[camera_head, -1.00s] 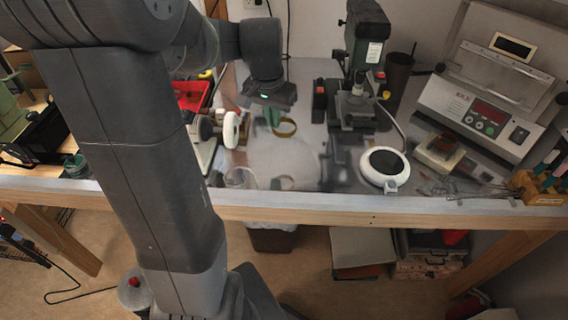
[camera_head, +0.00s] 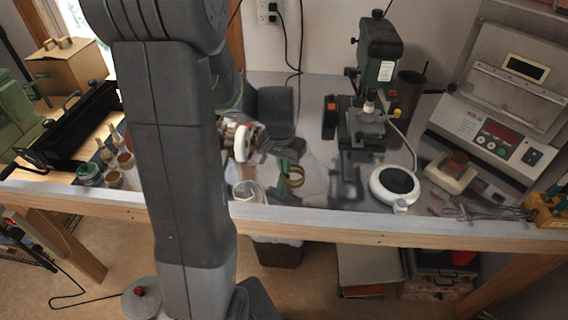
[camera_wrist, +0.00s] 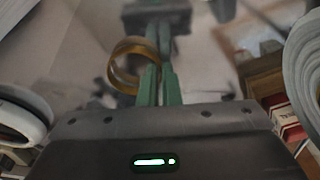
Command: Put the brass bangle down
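The brass bangle (camera_head: 293,177) is a thin gold-coloured ring over the grey metal worktop (camera_head: 315,203). My gripper (camera_head: 286,166) points toward the worktop, with its green fingers at the ring. In the wrist view the fingers (camera_wrist: 159,83) are close together with the bangle (camera_wrist: 113,67) held at their tips, most of the ring sticking out to the left. The bangle is low over the worktop; I cannot tell whether it touches it. Part of its rim is hidden by the fingers.
A clear cup (camera_head: 249,192) stands just left of the bangle, near the front edge. The drill press (camera_head: 368,115) and a round white device (camera_head: 394,186) stand to the right. Bare worktop lies between.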

